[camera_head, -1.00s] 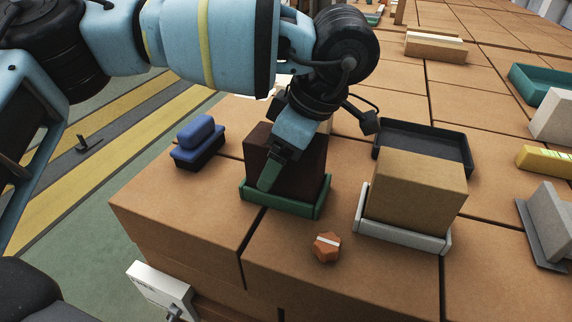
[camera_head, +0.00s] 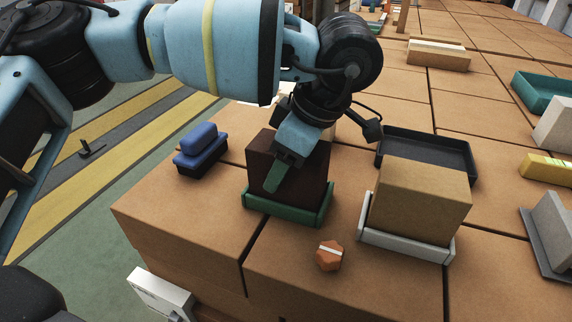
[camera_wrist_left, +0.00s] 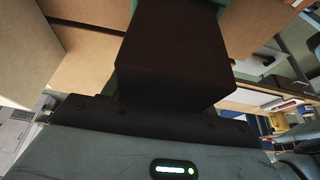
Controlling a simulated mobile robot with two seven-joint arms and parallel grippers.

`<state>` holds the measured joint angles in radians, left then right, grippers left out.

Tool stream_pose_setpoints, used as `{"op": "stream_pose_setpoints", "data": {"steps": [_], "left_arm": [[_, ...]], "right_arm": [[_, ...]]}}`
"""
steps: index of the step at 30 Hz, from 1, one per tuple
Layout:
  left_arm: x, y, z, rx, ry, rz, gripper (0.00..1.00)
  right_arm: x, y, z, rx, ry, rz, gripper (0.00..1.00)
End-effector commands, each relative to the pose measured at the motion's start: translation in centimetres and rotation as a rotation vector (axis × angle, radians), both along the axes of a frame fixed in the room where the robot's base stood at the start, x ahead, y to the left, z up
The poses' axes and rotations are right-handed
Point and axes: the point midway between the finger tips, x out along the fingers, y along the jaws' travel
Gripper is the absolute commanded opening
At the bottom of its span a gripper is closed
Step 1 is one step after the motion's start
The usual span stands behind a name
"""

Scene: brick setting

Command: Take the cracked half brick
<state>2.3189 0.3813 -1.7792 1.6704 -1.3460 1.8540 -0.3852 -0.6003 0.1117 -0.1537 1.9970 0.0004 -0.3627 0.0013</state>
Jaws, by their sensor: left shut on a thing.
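A dark brown block (camera_head: 261,153) stands upright in a low green tray (camera_head: 284,208) on the brown slabs. My left gripper (camera_head: 297,165) reaches down from above and is shut on this block, one green-tipped finger across its near face. The far finger is hidden behind the block. In the left wrist view the dark block (camera_wrist_left: 175,55) fills the middle, right at the gripper. I cannot make out a crack on it. A small orange-brown piece with a pale stripe (camera_head: 330,257) lies loose in front of the tray. My right gripper is not in view.
A tan block (camera_head: 422,200) sits in a pale grey tray (camera_head: 405,242) to the right, with a black tray (camera_head: 428,150) behind it. A blue brush-like object (camera_head: 199,150) is at the left. A teal tray (camera_head: 540,95) is far right. The front left slab top is clear.

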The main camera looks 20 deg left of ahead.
Motion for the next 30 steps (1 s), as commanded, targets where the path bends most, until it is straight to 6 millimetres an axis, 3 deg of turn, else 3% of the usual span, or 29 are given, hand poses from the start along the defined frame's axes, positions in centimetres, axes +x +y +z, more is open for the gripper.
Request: {"op": "stream_pose_setpoints", "data": {"steps": [10,30], "left_arm": [[0.1,0.0,4.0,-0.002,-0.003,0.0,0.15],[-12.7,-4.9,5.2,0.001,-0.001,-0.005,0.15]], "right_arm": [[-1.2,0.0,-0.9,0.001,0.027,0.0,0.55],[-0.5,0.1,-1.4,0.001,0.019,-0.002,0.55]]}}
